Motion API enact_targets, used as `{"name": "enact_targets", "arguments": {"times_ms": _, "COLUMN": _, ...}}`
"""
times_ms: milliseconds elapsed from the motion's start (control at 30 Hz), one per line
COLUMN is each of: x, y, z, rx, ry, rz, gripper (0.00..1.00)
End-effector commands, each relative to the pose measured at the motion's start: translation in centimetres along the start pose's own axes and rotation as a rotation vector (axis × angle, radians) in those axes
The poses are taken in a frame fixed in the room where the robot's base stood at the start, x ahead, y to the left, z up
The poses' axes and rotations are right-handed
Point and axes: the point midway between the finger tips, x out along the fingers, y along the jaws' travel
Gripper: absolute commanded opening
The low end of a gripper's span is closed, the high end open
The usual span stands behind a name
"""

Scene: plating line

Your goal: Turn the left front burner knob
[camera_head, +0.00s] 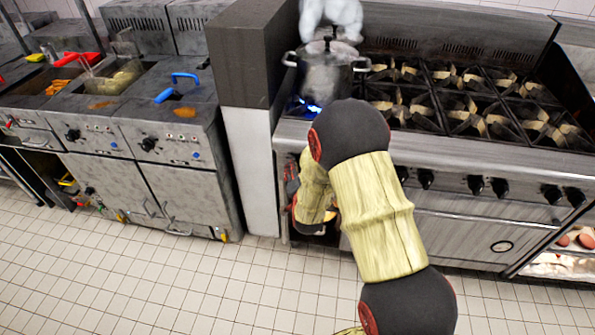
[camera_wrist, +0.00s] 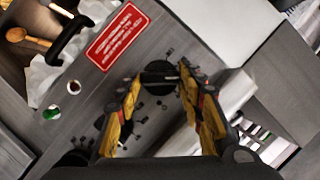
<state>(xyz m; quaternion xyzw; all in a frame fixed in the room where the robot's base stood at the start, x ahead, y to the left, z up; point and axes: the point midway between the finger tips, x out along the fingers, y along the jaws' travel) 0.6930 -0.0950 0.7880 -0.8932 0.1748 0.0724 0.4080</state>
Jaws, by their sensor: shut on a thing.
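In the wrist view, a round black knob (camera_wrist: 158,88) sits on a grey metal panel. My gripper (camera_wrist: 160,76) has its two yellow-and-black fingers on either side of this knob and is shut on it. In the head view, my arm covers the left end of the range's front panel, so the left front knob and most of my gripper are hidden there. A steel pot (camera_head: 326,75) with a lid stands at the left end of the range, and blue flame (camera_head: 308,106) shows beneath it.
More black knobs (camera_head: 475,184) line the range front to the right of my arm. Black burner grates (camera_head: 470,95) are empty. A grey pillar (camera_head: 250,160) stands left of the range, with fryers (camera_head: 165,150) beyond. A red sign (camera_wrist: 118,36) is near the knob. The tiled floor is clear.

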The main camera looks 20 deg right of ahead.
Motion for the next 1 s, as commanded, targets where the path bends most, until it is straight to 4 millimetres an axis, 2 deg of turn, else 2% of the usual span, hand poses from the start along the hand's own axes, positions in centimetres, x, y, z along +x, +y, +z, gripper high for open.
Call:
{"name": "enact_targets", "arguments": {"times_ms": 300, "x": -0.01, "y": 0.05, "z": 0.02, "rx": 0.0, "ry": 0.0, "rz": 0.001, "gripper": 0.13}}
{"name": "enact_targets", "arguments": {"times_ms": 667, "x": -0.07, "y": -0.15, "z": 0.0, "rx": -0.062, "ry": -0.001, "rz": 0.027, "gripper": 0.13}}
{"name": "enact_targets", "arguments": {"times_ms": 1000, "x": -0.1, "y": -0.58, "z": -0.06, "rx": -0.301, "ry": -0.003, "rz": 0.125, "gripper": 0.13}}
